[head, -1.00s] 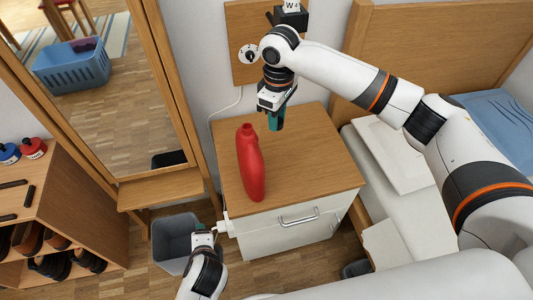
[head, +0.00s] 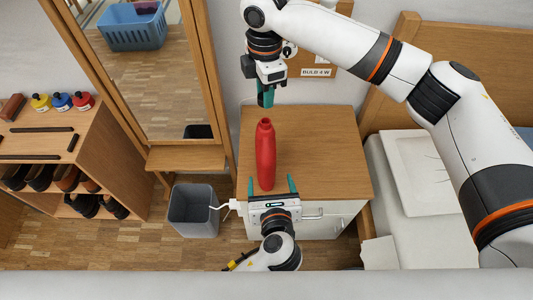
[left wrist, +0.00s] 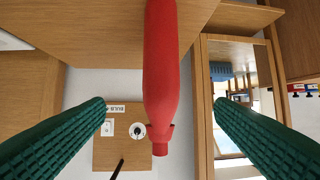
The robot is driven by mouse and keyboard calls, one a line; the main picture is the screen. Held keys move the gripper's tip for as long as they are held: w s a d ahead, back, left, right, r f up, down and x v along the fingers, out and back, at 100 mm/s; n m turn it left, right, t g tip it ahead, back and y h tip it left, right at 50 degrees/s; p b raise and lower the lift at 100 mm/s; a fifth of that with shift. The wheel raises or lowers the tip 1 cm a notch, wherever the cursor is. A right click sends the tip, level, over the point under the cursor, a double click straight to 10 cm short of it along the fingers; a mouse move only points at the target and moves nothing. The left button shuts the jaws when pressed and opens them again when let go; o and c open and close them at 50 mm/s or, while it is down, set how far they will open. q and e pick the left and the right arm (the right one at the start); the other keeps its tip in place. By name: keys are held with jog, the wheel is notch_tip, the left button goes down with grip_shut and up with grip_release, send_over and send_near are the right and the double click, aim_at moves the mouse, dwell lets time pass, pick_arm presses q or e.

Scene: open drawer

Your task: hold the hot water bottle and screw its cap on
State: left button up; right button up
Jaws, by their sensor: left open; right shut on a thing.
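The red hot water bottle (head: 265,158) stands upright on the wooden top of the bedside cabinet, its open neck upward. In the left wrist view the bottle (left wrist: 160,70) appears neck-down between the fingers. My left gripper (head: 271,184) is open at the near side of the bottle's lower part, one finger to each side, with gaps. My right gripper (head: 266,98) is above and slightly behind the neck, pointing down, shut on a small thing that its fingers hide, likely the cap. No cap shows on the bottle.
The cabinet top (head: 330,165) is clear around the bottle. A grey bin (head: 193,212) stands left of the cabinet, with a mirror and shoe shelf (head: 110,135) further left. The bed (head: 415,175) is on the right. A wall board (head: 318,62) is behind.

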pick_arm(q)
jog(key=x, duration=1.2)
jog(key=c, duration=1.5)
jog(key=shift+o, duration=0.2)
pick_arm(e)
send_over(266, 121)
jog(key=shift+f, duration=2.45)
jog(key=shift+f, duration=0.1)
jog(key=shift+f, duration=0.8)
jog(key=shift+f, duration=0.55)
